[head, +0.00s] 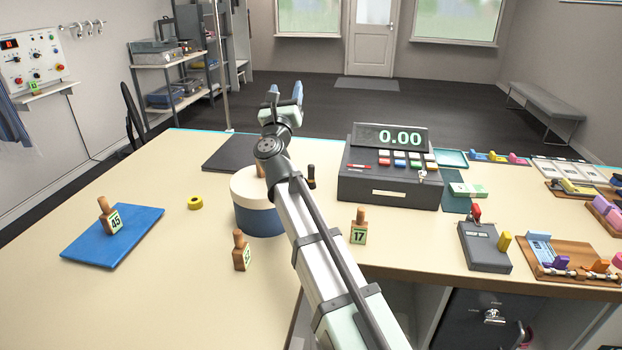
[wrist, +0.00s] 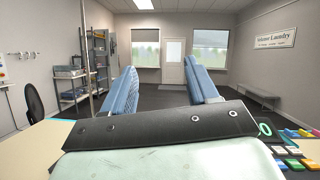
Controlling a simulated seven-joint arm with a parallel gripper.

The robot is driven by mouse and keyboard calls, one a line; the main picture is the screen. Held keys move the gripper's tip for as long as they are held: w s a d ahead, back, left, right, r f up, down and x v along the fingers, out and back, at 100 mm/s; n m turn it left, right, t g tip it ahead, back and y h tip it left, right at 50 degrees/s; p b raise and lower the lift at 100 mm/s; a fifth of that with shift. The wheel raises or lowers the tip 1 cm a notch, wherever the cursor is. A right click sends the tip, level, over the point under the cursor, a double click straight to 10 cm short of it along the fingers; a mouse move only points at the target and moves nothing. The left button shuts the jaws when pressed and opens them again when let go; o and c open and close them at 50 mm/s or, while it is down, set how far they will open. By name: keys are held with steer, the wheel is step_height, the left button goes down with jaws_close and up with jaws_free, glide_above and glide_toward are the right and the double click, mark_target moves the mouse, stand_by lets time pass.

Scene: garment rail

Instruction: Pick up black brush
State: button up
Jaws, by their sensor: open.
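A small upright black object (head: 311,177), which looks like the black brush, stands on the counter just right of my arm, between the round blue box and the cash register. It is small and its details are hard to make out. My gripper (head: 285,94) is raised above the far side of the counter, well away from the object, with its blue fingers apart and nothing between them. In the wrist view my open gripper (wrist: 162,72) points across the room, and the black object does not show there.
A round blue box with a cream lid (head: 258,217) stands partly behind my arm. The cash register (head: 391,178) is to the right. Wooden numbered stamps stand nearby, one (head: 359,228) in front of the register and another (head: 241,252) left of my arm. A blue mat (head: 135,225) lies left.

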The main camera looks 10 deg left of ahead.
steer(key=w+a+n+g+y, duration=0.5)
steer(key=w+a+n+y, duration=0.15)
steer(key=n+y, duration=0.25)
steer(key=n+g+h, duration=0.4)
steer(key=g+h, duration=0.3)
steer(key=g, duration=1)
glide_above(311, 180)
steer(key=w+d, duration=0.1)
steer(key=d, duration=0.1)
step_height(311, 180, down, 26)
steer(key=shift+x, duration=2.8)
steer(key=shift+s+a, duration=0.15)
steer(key=shift+c, duration=0.4)
